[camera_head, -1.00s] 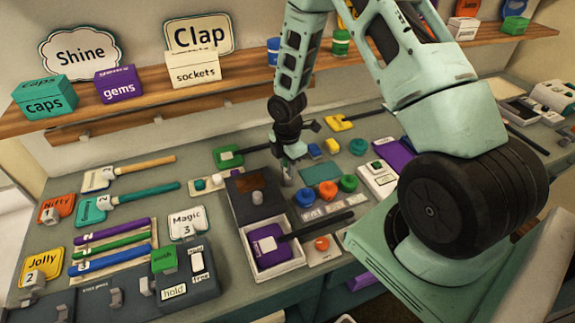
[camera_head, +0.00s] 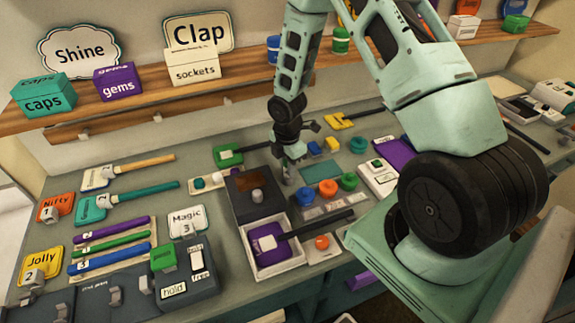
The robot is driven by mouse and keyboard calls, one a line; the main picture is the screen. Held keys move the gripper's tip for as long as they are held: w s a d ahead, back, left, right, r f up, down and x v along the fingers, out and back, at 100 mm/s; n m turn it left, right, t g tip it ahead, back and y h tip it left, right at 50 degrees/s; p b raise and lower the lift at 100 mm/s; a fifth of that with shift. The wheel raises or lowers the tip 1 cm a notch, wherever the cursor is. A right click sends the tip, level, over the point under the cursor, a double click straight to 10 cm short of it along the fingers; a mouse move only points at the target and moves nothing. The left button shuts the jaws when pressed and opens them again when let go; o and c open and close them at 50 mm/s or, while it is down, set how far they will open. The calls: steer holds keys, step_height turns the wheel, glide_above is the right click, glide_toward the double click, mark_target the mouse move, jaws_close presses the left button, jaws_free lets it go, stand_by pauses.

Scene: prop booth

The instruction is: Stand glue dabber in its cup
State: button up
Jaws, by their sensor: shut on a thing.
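My gripper (camera_head: 287,178) points down over the grey worktop, just right of a dark box with a brown top and left of a blue ring. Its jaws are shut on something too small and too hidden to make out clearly. I cannot pick out a glue dabber or its cup for certain in this view. My wrist and the dark box cover part of the area around the jaws.
The dark box (camera_head: 241,207) and a white tray (camera_head: 302,262) holding a purple paddle (camera_head: 267,243) stand close by. Blue (camera_head: 303,196), red (camera_head: 321,181) and green (camera_head: 348,182) rings lie right. A green paddle (camera_head: 222,156) lies behind. A wooden shelf (camera_head: 140,103) runs along the wall.

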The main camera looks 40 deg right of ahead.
stand_by(0.3)
steer(key=o, duration=1.2)
steer(key=shift+r, duration=0.1)
steer(key=shift+r+p, duration=3.4)
steer(key=shift+r, duration=0.55)
steer(key=shift+f, duration=0.1)
